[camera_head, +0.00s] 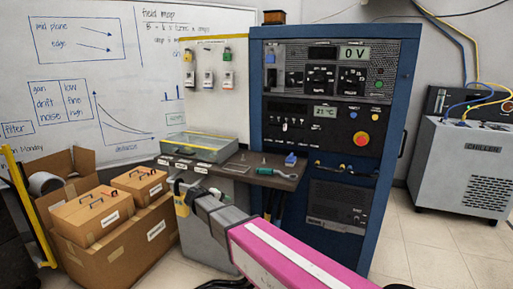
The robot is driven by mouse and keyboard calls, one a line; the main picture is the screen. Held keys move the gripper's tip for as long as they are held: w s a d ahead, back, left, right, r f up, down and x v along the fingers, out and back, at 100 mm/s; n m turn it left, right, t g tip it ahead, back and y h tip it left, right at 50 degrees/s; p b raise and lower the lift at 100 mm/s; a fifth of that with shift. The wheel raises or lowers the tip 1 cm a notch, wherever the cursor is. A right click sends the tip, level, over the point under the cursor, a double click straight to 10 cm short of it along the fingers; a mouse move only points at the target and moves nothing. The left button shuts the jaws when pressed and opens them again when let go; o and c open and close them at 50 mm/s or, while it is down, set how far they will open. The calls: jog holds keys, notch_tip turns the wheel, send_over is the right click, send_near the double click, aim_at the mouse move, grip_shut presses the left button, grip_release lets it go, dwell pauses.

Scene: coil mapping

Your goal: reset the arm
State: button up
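My arm (275,254), pink with a white stripe, reaches in from the bottom right of the head view toward the middle. Its grey wrist section ends at my gripper (181,190), which is at the left front of the narrow dark shelf (262,176). The gripper looks small and partly merges with the shelf front and a yellow tag hanging there. I cannot tell whether its fingers are open or shut, or whether it touches the shelf.
A blue equipment rack (257,85) with switches and a red button stands behind the shelf. A glass-topped case (198,146) sits at the shelf's left. Cardboard boxes (110,238) fill the lower left. A grey chiller-like unit (462,165) stands at the right. The floor (425,250) between is clear.

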jog(key=s+d+f+m+g+y, duration=0.1)
jog(key=s+d+f+m+g, duration=0.15)
jog(key=d, duration=0.75)
jog(key=s+d+f+m+g+y, duration=0.1)
jog(key=s+d+f+g+y, duration=0.2)
jog(key=d, duration=0.7)
jog(key=s+d+f+m+g+y, duration=0.2)
jog(key=s+d+f+m+y, duration=0.2)
jog(key=s+d, duration=0.9)
jog(key=shift+s+d+f+m, duration=0.35)
jog(key=shift+s+f+m, duration=0.25)
jog(key=shift+m, duration=0.05)
jog(key=shift+g, duration=0.25)
